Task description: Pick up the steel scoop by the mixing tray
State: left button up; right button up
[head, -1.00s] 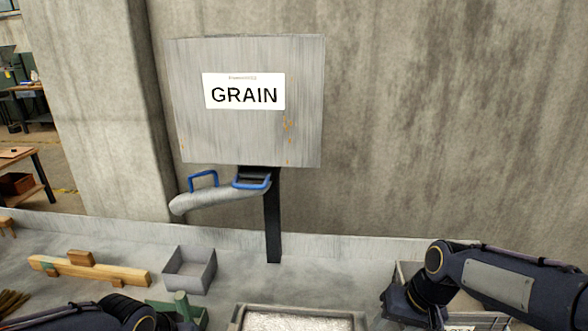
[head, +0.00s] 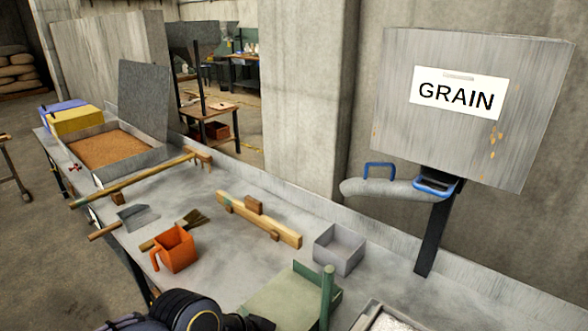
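A flat steel-bladed tool with a wooden handle, which looks like the scoop (head: 138,217), lies on the grey bench at the left. A grey tray (head: 137,163) of brown grain stands beyond it, with a long wooden rake (head: 140,178) between them. I cannot tell whether this is the mixing tray; another tray (head: 362,318) with pale contents is cut off at the bottom edge. My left arm shows at the bottom, well to the right of and nearer than the scoop. Its gripper (head: 258,323) is barely visible and its fingers are hidden. My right gripper is out of view.
A GRAIN hopper (head: 470,140) overhangs the bench.

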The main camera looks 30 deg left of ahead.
aim_at(131, 218)
jog(key=u, duration=2.35)
